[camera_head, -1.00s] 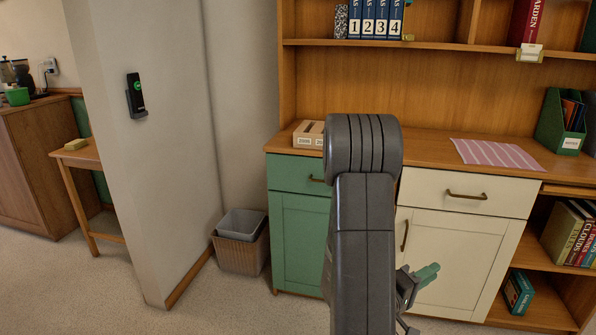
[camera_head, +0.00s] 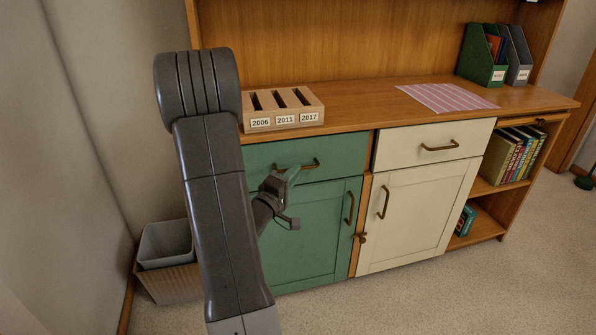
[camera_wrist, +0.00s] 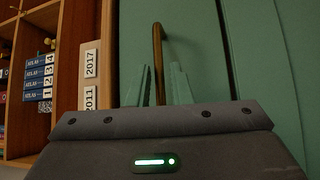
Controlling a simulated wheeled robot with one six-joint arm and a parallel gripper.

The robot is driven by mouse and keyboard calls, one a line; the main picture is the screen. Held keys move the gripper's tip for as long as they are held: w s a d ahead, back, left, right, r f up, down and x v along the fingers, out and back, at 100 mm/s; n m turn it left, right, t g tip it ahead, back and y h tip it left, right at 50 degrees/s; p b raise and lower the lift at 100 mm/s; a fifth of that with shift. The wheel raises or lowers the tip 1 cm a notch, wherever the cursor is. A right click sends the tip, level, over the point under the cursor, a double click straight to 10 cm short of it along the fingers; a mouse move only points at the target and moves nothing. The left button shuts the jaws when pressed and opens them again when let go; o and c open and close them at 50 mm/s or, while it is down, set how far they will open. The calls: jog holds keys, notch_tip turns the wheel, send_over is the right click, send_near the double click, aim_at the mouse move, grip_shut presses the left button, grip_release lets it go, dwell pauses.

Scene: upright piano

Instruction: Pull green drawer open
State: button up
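The green drawer (camera_head: 345,152) is the upper left front of the cabinet and looks closed, flush above a green door. Its brass handle (camera_head: 310,164) is partly hidden behind my gripper (camera_head: 291,174) in the head view. In the wrist view the handle (camera_wrist: 158,45) runs lengthwise between the two green fingers of my gripper (camera_wrist: 162,75). The fingers are apart, one on each side of the bar, and I see no clear grip on it.
The green door (camera_head: 320,230) below has its own handle. A white drawer (camera_head: 430,147) and door are to the right. A wooden slotted holder (camera_head: 284,110) stands on the top above the green drawer.

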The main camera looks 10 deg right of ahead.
jog(key=shift+x, duration=1.85)
jog(key=shift+s+d, duration=0.1)
grip_shut()
jog(key=shift+s, duration=0.15)
